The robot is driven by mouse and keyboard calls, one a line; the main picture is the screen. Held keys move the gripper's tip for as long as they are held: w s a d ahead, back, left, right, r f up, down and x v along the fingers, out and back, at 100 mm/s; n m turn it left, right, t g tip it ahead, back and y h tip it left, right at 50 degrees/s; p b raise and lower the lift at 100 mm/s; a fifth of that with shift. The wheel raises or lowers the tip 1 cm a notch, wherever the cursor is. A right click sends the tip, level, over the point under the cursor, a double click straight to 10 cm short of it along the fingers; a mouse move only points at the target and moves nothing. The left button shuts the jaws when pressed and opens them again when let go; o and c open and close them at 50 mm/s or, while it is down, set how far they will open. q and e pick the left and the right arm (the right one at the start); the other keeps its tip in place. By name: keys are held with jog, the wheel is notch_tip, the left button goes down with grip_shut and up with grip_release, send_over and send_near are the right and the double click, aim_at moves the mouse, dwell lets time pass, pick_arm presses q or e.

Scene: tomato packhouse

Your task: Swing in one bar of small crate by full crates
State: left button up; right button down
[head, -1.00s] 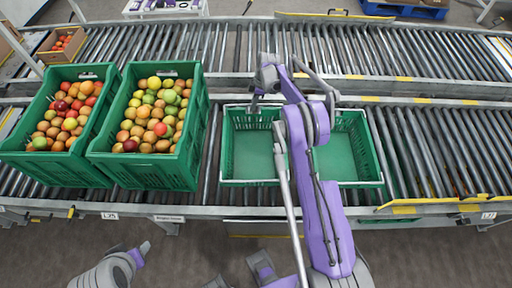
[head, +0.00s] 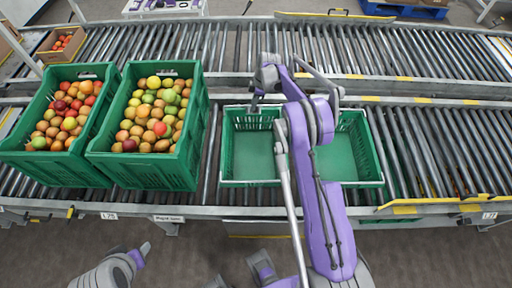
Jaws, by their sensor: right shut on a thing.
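The small crate (head: 231,182) is green, empty and low, and stands on the near roller conveyor in the middle of the head view. A pale bar runs along its near edge, and another pale strip shows along its far edge. My right gripper (head: 255,105) is at the far edge, left of the crate's middle, shut on the far bar; the grip itself is small and partly hidden. My right arm covers the middle of the crate. Two full green crates, the nearer one (head: 150,175) and the outer one (head: 45,168), stand to the left, heaped with fruit.
A second roller conveyor (head: 200,45) runs behind. A small cardboard box (head: 45,55) with red fruit stands at the back left. A yellow-edged guide (head: 430,204) lies right of the small crate. Bare rollers show between the full crates and the small crate.

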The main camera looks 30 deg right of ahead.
jog(key=shift+s+a, duration=0.1)
dwell(0.3)
jog(key=shift+s+a+r, duration=0.15)
jog(key=shift+s+r, duration=0.05)
jog(key=shift+s, duration=0.1)
jog(key=c, duration=0.8)
grip_release()
jog(key=v, duration=0.2)
jog(key=p+v, duration=0.1)
jog(key=v, duration=0.1)
jog(key=a+p+v, duration=0.1)
jog(key=shift+w+r, duration=0.3)
jog(key=shift+r, duration=0.25)
